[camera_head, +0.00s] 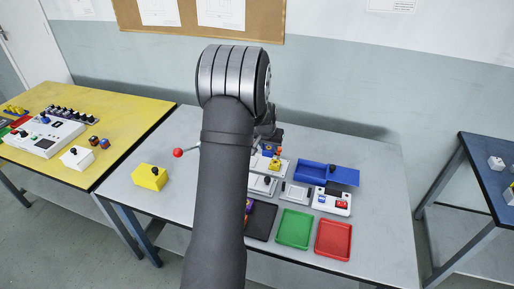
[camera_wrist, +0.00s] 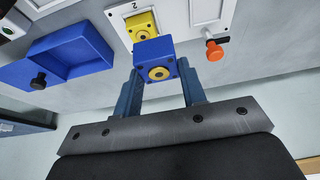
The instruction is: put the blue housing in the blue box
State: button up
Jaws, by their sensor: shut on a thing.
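In the wrist view the blue housing (camera_wrist: 155,50), with a yellow ring on its face, sits between the fingers of my gripper (camera_wrist: 158,82), which is shut on it. It overlaps a yellow part (camera_wrist: 140,25) in a white fixture marked 2; I cannot tell if they touch. In the head view the housing (camera_head: 268,150) is partly hidden by my arm. The blue box (camera_wrist: 88,48) is beside it in the wrist view, with its tray open and empty. Its lid (camera_wrist: 20,75), with a black knob, is slid aside. The box also shows in the head view (camera_head: 310,171).
Green (camera_head: 294,229) and red (camera_head: 333,240) trays lie at the table's front, beside a dark tray (camera_head: 261,220). A white switch box (camera_head: 332,203) stands by the blue box. An orange knob (camera_wrist: 214,50) rises near the fixture. A yellow box (camera_head: 150,177) is at left.

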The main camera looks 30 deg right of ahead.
jog(key=s+d+f, duration=0.3)
jog(key=s+d, duration=0.5)
jog(key=d, duration=0.5)
jog(key=shift+w+a+f, duration=0.1)
jog(key=shift+f, duration=1.3)
jog(key=shift+w+a+f, duration=0.1)
jog(key=shift+f, duration=1.3)
jog(key=shift+f, duration=0.25)
jog(key=o, duration=1.1)
jog(key=shift+w, duration=0.1)
jog(key=shift+a, duration=0.1)
